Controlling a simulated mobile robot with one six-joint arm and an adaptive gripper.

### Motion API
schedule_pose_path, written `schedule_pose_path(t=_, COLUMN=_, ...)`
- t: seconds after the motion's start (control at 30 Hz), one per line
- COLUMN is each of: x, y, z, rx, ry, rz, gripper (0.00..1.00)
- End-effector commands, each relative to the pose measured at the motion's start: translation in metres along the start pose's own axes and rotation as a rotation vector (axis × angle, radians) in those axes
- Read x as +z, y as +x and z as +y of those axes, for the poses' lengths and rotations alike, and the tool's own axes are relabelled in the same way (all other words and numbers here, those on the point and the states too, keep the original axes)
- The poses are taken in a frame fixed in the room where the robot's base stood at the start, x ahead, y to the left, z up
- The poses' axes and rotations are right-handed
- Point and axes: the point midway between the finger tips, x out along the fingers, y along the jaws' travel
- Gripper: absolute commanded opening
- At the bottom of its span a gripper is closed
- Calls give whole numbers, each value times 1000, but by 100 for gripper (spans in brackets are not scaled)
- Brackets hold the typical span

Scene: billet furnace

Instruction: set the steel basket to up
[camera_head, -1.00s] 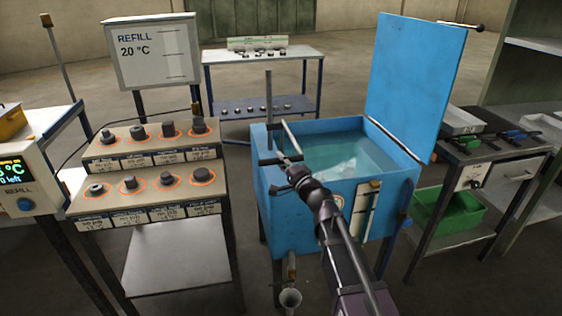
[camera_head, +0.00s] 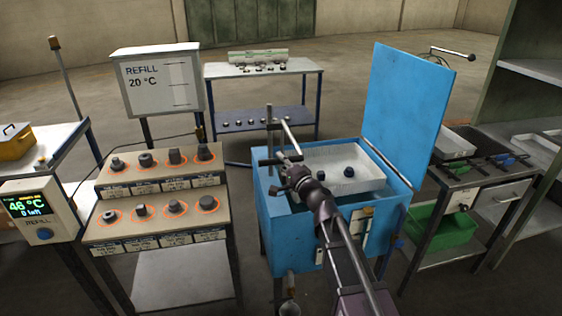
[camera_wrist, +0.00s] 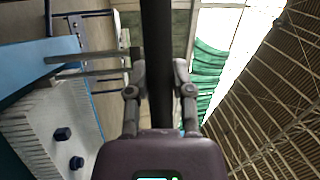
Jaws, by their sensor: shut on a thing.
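The steel basket (camera_head: 325,160) is a pale perforated tray showing at the top of the blue tank (camera_head: 335,236), with two dark blue pieces (camera_head: 348,171) lying in it. It also shows at the lower left of the wrist view (camera_wrist: 30,128). The blue lid (camera_head: 408,112) stands open. An upright post (camera_head: 269,128) and a grey bar (camera_head: 291,137) rise at the tank's left side. My gripper (camera_head: 288,172) is at the left end of the tank, shut on a dark bar (camera_wrist: 157,50) that passes between its fingers. My arm hides part of the tank front.
A stepped bench (camera_head: 160,222) with several dark pieces on orange rings stands left, beside a display unit (camera_head: 38,220). A refill sign (camera_head: 158,85) stands behind. A side table (camera_head: 475,168) with a green bin (camera_head: 444,224) stands right. Open floor lies behind.

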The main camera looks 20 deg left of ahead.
Motion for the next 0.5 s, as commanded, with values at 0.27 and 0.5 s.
schedule_pose_path(t=0.27, x=-2, y=4, z=-13, rx=-2, ry=3, rz=1, gripper=0)
schedule_pose_path(t=0.5, x=-2, y=4, z=-13, rx=-3, ry=5, rz=0, gripper=0)
